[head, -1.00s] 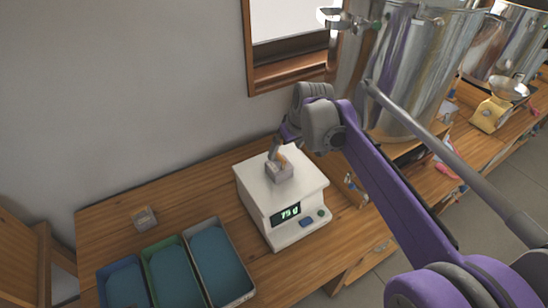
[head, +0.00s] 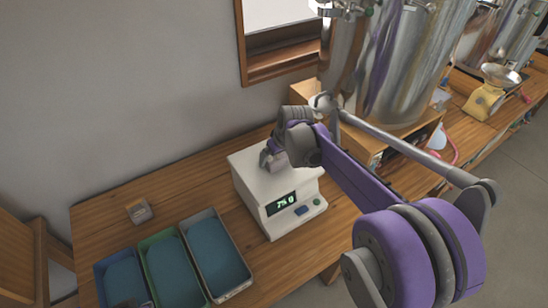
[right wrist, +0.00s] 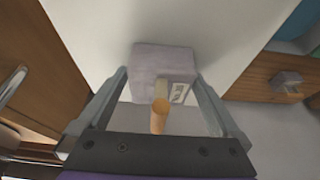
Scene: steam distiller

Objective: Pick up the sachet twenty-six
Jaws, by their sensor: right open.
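A small grey sachet (right wrist: 163,68) with a pale printed label sits on the white scale; its number is too small to read. My right gripper (right wrist: 160,78) is open, with one finger on each side of this sachet. A tan cylindrical piece (right wrist: 160,115) shows between the sachet and the gripper's base. In the head view my right gripper (head: 268,160) is low over the top of the scale (head: 245,170) and largely hides the sachet. Another small grey sachet (head: 139,211) lies on the table to the left; its number is unreadable. My left gripper is not clearly visible.
The scale shows green digits (head: 281,203). Blue, green and grey trays (head: 240,262) stand at the front left. A small dark shape (head: 126,303) shows at the bottom edge. A large steel vessel (head: 405,75) and a yellow scale (head: 484,101) stand to the right.

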